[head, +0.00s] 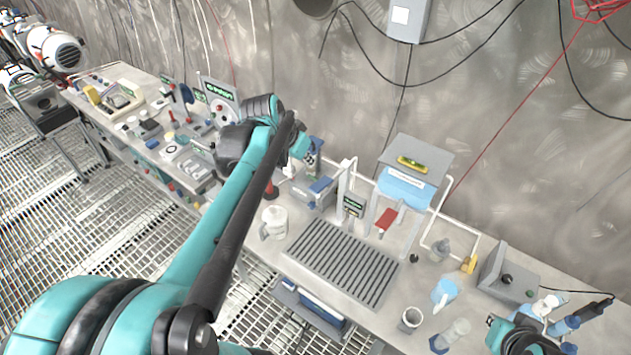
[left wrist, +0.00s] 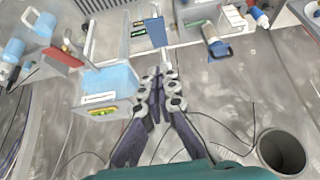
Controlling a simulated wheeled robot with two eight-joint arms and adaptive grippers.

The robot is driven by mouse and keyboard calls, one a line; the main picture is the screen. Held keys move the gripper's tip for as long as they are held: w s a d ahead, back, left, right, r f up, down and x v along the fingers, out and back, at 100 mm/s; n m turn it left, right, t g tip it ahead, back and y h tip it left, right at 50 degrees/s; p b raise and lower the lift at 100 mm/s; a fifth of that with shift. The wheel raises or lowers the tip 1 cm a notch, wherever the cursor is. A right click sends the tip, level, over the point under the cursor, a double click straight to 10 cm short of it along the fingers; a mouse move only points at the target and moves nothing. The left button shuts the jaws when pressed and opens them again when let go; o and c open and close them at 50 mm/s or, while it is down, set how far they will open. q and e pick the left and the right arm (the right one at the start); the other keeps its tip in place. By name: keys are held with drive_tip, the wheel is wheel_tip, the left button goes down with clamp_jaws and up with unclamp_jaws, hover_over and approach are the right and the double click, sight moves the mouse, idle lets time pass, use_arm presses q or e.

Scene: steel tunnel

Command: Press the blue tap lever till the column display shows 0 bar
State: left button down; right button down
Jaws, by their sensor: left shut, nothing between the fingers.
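The blue tap lever (left wrist: 156,32) stands just beyond my left gripper's tips in the left wrist view. In the head view a small blue part that looks like it (head: 320,184) sits behind the drain grate, below my gripper. My left gripper (head: 310,157) is above the back of the bench. In the left wrist view its fingers (left wrist: 164,72) are shut, empty, and appear short of the lever. The column display (head: 353,205) is a small green-lit panel; its reading is too small to read. My right gripper (head: 515,338) is partly in view at the bottom right, its fingers unclear.
A slotted drain grate (head: 340,262) lies in front of the column. A red lever (head: 387,219) and a box with a blue tank (head: 405,186) stand to its right. A white mug (head: 273,222) is left of the grate. A metal wall rises behind the bench.

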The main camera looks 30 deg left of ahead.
use_arm(q)
hover_over(319, 185)
drive_tip(key=f, duration=0.5)
drive_tip(key=f+b, duration=0.1)
drive_tip(key=f, duration=0.1)
drive_tip(key=shift+s+f, duration=0.35)
drive_tip(key=shift+s, duration=0.05)
drive_tip(key=shift+s+a+f, duration=0.1)
drive_tip(key=shift+s+f, duration=0.15)
drive_tip(key=shift+f, duration=0.35)
drive_tip(key=shift+s+f, duration=0.2)
drive_tip(key=shift+f, duration=0.4)
drive_tip(key=shift+s+f, duration=0.25)
drive_tip(key=shift+f, duration=0.3)
